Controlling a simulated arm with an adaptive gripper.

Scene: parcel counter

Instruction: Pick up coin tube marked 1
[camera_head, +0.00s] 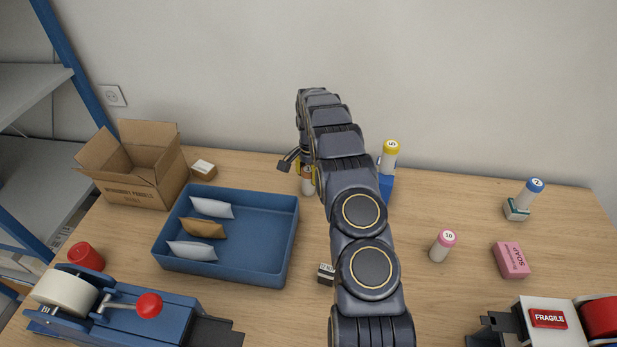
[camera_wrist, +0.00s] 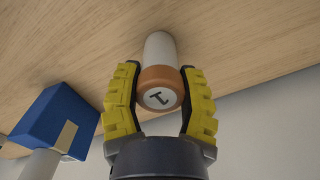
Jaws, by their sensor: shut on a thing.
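The coin tube with an orange cap and white body (camera_wrist: 159,88) is between the two yellow-padded fingers of my gripper (camera_wrist: 159,97) in the wrist view. The mark on its cap looks like a 1, seen turned. My gripper is shut on the tube around its cap. In the head view the tube (camera_head: 308,186) shows at the back of the table, left of my arm, with my gripper (camera_head: 309,170) partly hidden by the arm. I cannot tell whether its base touches the table.
A yellow-capped tube (camera_head: 390,156) marked 5 stands on a blue box (camera_head: 386,188), close right of my arm; the box (camera_wrist: 52,120) also shows in the wrist view. A blue tray (camera_head: 262,232) with padded envelopes lies to the left. A pink-capped tube (camera_head: 442,246) stands at right.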

